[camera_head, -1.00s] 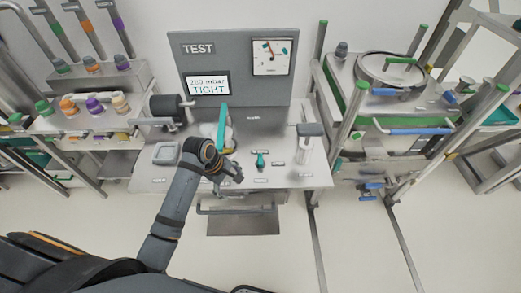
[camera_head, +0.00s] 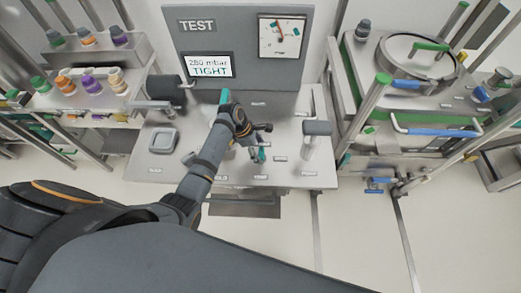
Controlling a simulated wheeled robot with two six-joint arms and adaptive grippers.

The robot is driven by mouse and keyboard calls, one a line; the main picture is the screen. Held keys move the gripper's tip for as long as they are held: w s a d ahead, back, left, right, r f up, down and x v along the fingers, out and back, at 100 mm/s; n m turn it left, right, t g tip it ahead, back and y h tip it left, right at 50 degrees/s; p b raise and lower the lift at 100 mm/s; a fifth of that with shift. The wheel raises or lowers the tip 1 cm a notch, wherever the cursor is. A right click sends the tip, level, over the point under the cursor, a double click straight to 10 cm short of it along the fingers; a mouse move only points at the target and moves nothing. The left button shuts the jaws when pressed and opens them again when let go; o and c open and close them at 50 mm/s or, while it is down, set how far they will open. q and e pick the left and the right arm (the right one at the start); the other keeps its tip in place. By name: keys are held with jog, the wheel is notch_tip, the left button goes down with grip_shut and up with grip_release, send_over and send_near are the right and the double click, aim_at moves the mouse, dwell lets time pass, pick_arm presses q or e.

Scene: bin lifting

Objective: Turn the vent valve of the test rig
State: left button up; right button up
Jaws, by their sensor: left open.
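The test rig (camera_head: 160,171) has a grey bench top and a grey TEST panel (camera_head: 240,20). The small teal vent valve (camera_head: 260,154) stands on the bench above the VENT label. My left gripper (camera_head: 259,134) is open just above and behind the valve in the picture, with nothing seen between its fingers. I cannot tell whether it touches the valve. A second teal lever (camera_head: 225,97) is partly hidden by my left wrist. My right gripper is not in view.
The display (camera_head: 209,66) reads TIGHT, about 280 mbar, beside a round gauge (camera_head: 282,37). A grey-topped upright post (camera_head: 315,135) stands right of the valve, a square tray (camera_head: 163,141) at left. Racks of coloured caps and a cart flank the rig.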

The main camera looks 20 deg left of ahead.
pick_arm(q)
jog(key=shift+d+f, duration=0.2)
jog(key=shift+f, duration=0.2)
jog(key=shift+s+f, duration=0.1)
jog(key=shift+s, duration=0.15)
jog(key=shift+c, duration=2.5)
jog(key=c, duration=0.6)
jog(key=shift+c, duration=0.2)
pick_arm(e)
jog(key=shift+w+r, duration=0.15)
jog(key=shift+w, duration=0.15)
